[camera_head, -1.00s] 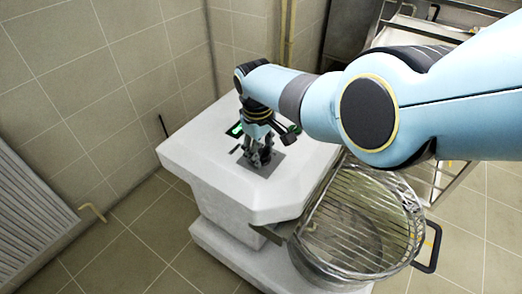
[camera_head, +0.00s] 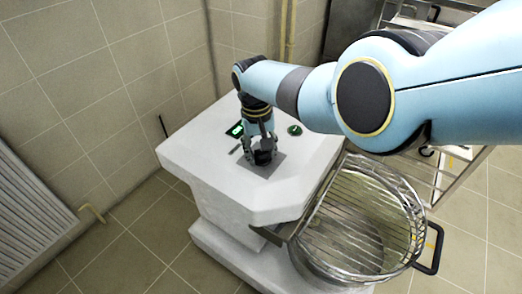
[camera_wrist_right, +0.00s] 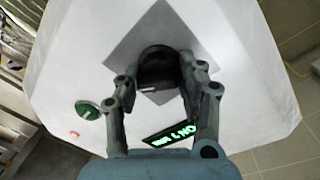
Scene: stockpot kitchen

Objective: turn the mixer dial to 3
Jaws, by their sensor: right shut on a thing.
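The mixer dial is a round black knob (camera_wrist_right: 158,62) with a white mark, on a grey square plate (camera_wrist_right: 126,52) on top of the white mixer housing (camera_head: 205,158). My right gripper (camera_wrist_right: 162,74) reaches down over it, one finger on each side, and is shut on the dial. In the head view the right gripper (camera_head: 262,152) stands upright over the plate and mostly hides the dial. The white mark faces my palm in the right wrist view. A dark display (camera_wrist_right: 170,134) with green characters lies near the dial; I cannot read them surely. My left gripper is not in view.
A round green button (camera_wrist_right: 88,110) and a small red light (camera_wrist_right: 74,134) sit beside the dial. A metal bowl with a wire guard (camera_head: 365,215) is at the mixer's right. Tiled wall stands behind and left. My right arm covers the upper right.

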